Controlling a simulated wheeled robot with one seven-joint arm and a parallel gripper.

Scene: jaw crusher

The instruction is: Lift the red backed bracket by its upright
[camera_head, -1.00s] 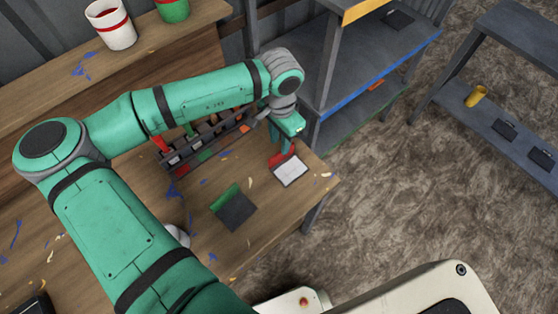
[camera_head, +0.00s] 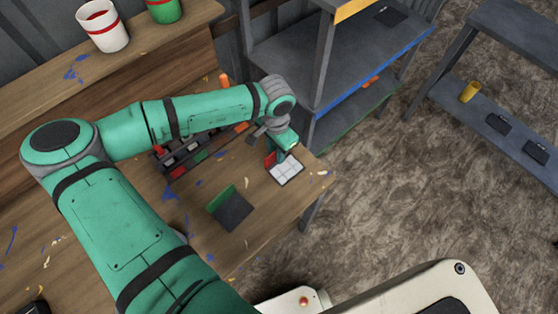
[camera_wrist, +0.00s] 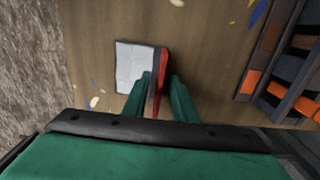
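The red backed bracket has a pale, whitish base plate (camera_head: 287,171) and a red upright (camera_head: 269,160). It stands near the right corner of the wooden workbench. In the wrist view the red upright (camera_wrist: 161,78) is seen edge-on, with the pale plate (camera_wrist: 132,68) to its left. My gripper (camera_wrist: 161,82) is open, with one green finger on each side of the red upright. A narrow gap shows between the right finger and the upright; whether the left finger touches it I cannot tell. In the head view my gripper (camera_head: 280,154) is low over the bracket and partly hides it.
A second bracket with a dark plate (camera_head: 236,212) and green upright (camera_head: 221,198) stands nearer on the bench (camera_head: 265,222). A dark divided rack (camera_head: 185,157) lies behind my arm; it also shows at right in the wrist view (camera_wrist: 291,68). Shelving (camera_head: 330,60) stands beyond.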

